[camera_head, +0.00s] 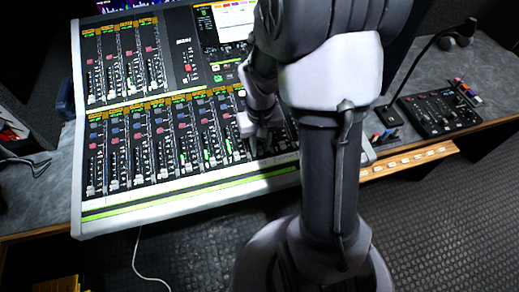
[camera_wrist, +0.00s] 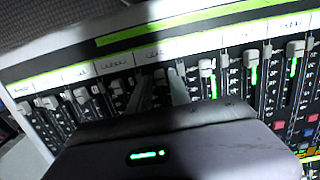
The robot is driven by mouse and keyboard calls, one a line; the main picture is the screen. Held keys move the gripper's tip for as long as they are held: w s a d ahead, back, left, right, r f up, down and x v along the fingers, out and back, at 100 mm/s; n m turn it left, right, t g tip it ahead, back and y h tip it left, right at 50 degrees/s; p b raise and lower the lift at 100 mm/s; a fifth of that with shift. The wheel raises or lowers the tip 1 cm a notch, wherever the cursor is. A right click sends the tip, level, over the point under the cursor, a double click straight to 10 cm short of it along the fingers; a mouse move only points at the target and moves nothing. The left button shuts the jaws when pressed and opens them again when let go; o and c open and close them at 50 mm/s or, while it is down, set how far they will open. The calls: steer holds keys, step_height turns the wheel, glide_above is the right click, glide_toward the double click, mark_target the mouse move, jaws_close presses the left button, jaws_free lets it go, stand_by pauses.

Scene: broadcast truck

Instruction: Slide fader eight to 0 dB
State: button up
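The mixing console (camera_head: 160,198) has a lower bank of faders facing me. My gripper (camera_wrist: 159,82) is low over this bank, its two fingers apart. A dark fader cap (camera_wrist: 159,73) shows between the fingertips, near the labelled front end of its slot. I cannot tell whether the fingers touch it. I take this to be fader eight by its place in the row, but its label is not readable. In the head view my gripper (camera_head: 258,143) is over the right part of the bank, and my arm hides the faders there.
Neighbouring fader caps (camera_wrist: 207,68) stand close on both sides. An upper fader bank (camera_head: 125,65) and a lit screen (camera_head: 233,20) lie behind. A small black control panel (camera_head: 440,112) and a gooseneck microphone (camera_head: 432,50) stand on the desk at right.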

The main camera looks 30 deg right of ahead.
steer(key=shift+f, duration=0.4)
jaws_close()
stand_by(1.2)
